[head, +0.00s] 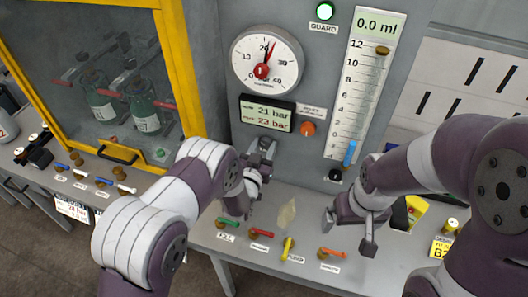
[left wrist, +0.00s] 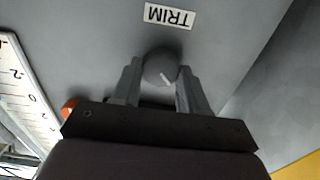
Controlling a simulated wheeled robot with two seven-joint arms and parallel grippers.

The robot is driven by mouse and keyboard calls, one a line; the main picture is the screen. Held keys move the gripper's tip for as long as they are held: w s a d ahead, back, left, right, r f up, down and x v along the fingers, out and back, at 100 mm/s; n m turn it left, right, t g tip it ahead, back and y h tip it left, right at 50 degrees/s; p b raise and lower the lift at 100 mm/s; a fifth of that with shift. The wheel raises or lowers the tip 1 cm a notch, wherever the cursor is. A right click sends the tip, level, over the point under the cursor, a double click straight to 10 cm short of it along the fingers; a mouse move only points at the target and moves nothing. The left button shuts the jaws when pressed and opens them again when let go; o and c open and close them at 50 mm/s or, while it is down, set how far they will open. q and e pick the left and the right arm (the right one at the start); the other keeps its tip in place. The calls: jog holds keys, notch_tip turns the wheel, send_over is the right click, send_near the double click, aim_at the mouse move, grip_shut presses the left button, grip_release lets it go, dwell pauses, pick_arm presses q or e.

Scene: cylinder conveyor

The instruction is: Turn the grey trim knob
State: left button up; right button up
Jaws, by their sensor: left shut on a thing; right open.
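In the head view my left gripper (head: 264,150) is at the grey panel, right of the yellow frame, and hides the knob. My right gripper (head: 350,232) is open and empty above the front ledge, at the right.
A round dial (head: 266,60) sits above a display (head: 267,114) reading 21 bar and 23 bar. An orange knob (head: 308,129) is right of my left gripper. The tall scale (head: 365,85) reads 0.0 ml. Coloured levers, including a yellow one (head: 288,249), line the ledge.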

pick_arm(q)
jog(key=n+b, duration=0.2)
jog(key=n, duration=0.2)
jog(key=shift+a+f+n+b, duration=0.1)
jog(key=shift+f+n+b, duration=0.05)
jog(key=shift+n+b, duration=0.2)
jog(key=n+b, duration=0.2)
jog(key=n, duration=0.2)
jog(key=shift+n, duration=0.25)
jog(key=o, duration=1.1)
jog(key=shift+a, duration=0.1)
jog(key=shift+c, duration=0.2)
jog(key=b+v, duration=0.2)
jog(key=v, duration=1)
jog(key=shift+s, duration=0.35)
